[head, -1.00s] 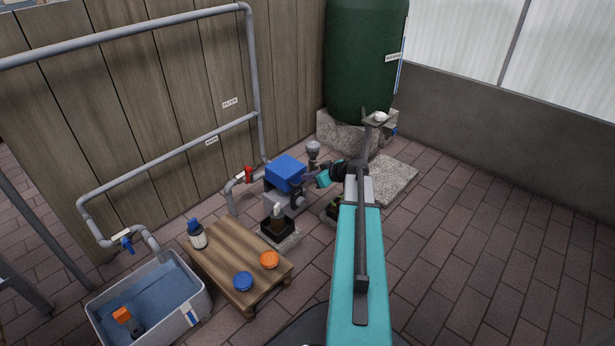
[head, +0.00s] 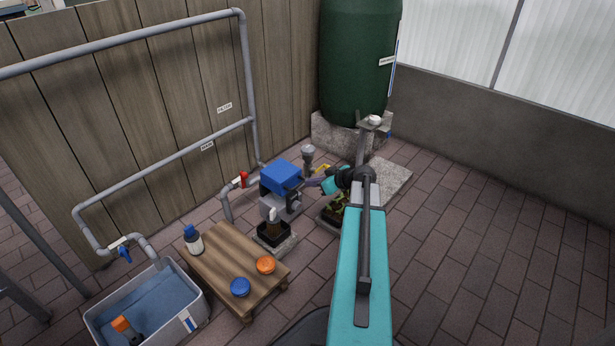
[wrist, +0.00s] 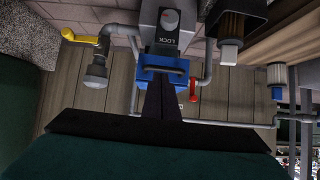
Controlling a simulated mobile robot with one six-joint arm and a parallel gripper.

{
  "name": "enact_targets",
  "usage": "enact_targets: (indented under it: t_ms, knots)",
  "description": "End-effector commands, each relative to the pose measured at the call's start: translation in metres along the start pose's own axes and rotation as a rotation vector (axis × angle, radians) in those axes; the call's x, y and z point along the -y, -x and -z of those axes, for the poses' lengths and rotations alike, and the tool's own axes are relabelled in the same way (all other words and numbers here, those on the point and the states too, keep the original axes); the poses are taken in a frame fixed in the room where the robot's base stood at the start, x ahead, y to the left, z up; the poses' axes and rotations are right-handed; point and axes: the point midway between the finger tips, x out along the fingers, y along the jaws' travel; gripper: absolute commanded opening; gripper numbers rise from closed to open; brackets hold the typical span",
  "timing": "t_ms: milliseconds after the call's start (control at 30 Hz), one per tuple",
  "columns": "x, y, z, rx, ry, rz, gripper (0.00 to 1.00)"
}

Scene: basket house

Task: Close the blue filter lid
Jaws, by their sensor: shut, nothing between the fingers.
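The blue filter lid (head: 281,173) sits on the grey filter housing (head: 279,205) beside the plank wall. A dark band shows under its right side, and I cannot tell whether it is fully down. In the wrist view the lid (wrist: 181,79) has a dark bar across it, next to a grey body marked LOCK (wrist: 168,38). My gripper (head: 308,183) is at the lid's right side in the head view. In the wrist view its dark fingers (wrist: 164,84) are together, overlapping the lid, with nothing between them. Whether they touch it is unclear.
A red valve handle (head: 243,179) and grey pipes are left of the filter. A yellow handle (wrist: 80,37) and grey cup-shaped fitting (wrist: 95,76) are nearby. A wooden table (head: 222,259) with a bottle and jars stands in front. Paving at right is clear.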

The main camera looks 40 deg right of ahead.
Motion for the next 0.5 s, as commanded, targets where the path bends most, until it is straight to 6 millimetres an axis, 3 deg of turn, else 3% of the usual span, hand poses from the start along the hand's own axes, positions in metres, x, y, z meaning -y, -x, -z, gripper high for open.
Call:
enact_targets:
  t_ms: [500]
  knots:
    - [0.001,0.024,-0.051,-0.001,0.000,0.002,0.00]
